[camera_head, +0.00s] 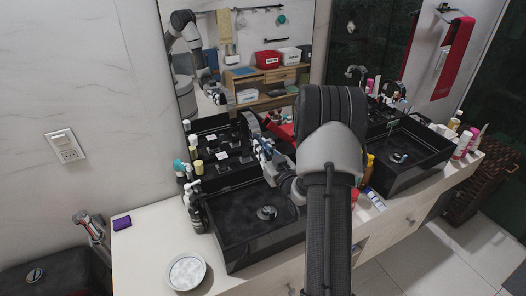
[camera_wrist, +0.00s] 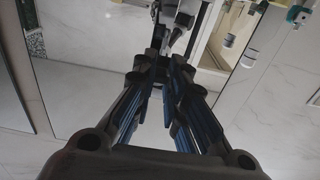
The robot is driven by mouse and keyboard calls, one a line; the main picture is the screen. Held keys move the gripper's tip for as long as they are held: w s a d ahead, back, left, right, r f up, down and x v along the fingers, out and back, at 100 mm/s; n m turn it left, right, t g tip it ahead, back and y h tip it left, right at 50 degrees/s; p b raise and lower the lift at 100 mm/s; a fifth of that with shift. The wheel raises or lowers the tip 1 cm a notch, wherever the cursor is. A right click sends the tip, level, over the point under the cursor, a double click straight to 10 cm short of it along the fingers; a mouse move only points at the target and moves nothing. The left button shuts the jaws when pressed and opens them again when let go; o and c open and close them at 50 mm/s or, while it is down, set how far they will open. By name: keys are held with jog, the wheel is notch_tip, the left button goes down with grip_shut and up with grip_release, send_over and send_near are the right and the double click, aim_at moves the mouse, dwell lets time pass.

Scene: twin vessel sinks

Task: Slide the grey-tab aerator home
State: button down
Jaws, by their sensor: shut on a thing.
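My gripper (camera_head: 264,150) reaches over the left black sink, close to the mirror wall. In the wrist view its blue-lined fingers (camera_wrist: 172,62) converge and close at the tips on a small part. That part is mostly hidden by the fingertips, and its tab colour cannot be made out; I take it for the grey-tab aerator. A grey fitting (camera_wrist: 180,14) stands just beyond the fingertips. Whether the held part touches it is unclear. The faucet outlet cannot be told apart in the head view.
The left sink (camera_head: 238,232) and right sink (camera_head: 425,150) sit on a white counter. Bottles (camera_head: 195,207) stand left of the left sink. A round white dish (camera_head: 187,272) and purple block (camera_head: 122,223) lie at the counter's left. More bottles (camera_head: 463,143) stand at the right end.

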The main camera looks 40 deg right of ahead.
jog(key=c, duration=1.5)
grip_release()
jog(key=shift+c, duration=0.2)
jog(key=shift+s, duration=0.1)
jog(key=v, duration=1.2)
